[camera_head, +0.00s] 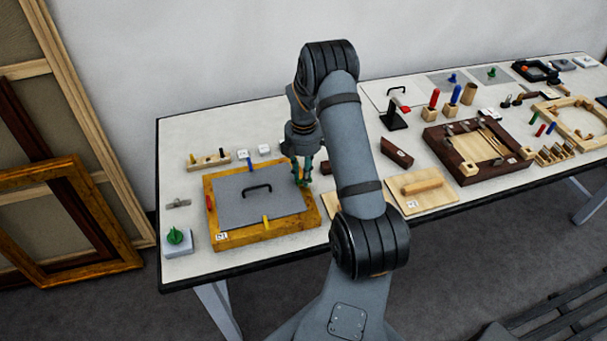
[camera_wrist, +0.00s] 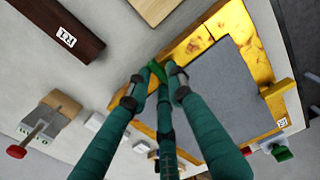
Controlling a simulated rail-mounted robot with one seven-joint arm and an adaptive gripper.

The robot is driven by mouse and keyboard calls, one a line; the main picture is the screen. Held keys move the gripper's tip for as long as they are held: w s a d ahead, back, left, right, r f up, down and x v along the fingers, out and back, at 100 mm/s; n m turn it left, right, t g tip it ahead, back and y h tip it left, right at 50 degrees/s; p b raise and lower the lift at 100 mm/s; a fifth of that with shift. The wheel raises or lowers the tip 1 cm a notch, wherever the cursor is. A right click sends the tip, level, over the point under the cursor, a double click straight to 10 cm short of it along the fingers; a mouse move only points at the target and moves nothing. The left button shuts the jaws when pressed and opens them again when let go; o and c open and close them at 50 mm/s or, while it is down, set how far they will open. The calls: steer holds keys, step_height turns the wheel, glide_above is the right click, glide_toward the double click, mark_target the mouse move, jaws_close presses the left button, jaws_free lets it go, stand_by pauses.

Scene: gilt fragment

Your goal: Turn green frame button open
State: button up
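The gold frame (camera_head: 290,222) holds a grey panel (camera_head: 235,205) with a black handle (camera_head: 257,189); both frame (camera_wrist: 232,22) and panel (camera_wrist: 225,80) show in the wrist view. The green frame button (camera_wrist: 157,70) sits at the frame's edge, partly covered by my fingers. My gripper (camera_head: 303,181) is low over the frame's right side. In the wrist view, the green-sleeved fingertips of my gripper (camera_wrist: 156,80) stand close on either side of the button. Whether they press on it is unclear. The button's angle is hard to make out.
A yellow button (camera_head: 266,222), a red one (camera_head: 210,202) and a blue one (camera_head: 248,163) sit on the frame's other sides. A green knob on a block (camera_head: 175,237) stands left. Boards and a dark block (camera_head: 397,152) lie right of my gripper.

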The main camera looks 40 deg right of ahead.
jaws_close()
steer(key=shift+m+b, duration=0.3)
steer(key=shift+m, duration=0.1)
steer(key=m+b, duration=0.2)
steer(key=shift+f+m, duration=0.15)
steer(key=shift+m, duration=0.15)
steer(key=m+b, duration=0.3)
steer(key=m, duration=0.1)
steer(key=shift+d+m, duration=0.15)
steer(key=shift+m, duration=0.15)
steer(key=m+b, duration=0.3)
steer(key=m, duration=0.2)
steer(key=shift+s, duration=0.2)
steer(key=m+b, duration=0.1)
steer(key=m, duration=0.3)
steer(key=shift+m+b, duration=0.3)
steer(key=shift+b, duration=0.1)
steer(key=shift+s+r+m, duration=0.1)
steer(key=shift+r+m, duration=0.1)
steer(key=shift+m, duration=0.1)
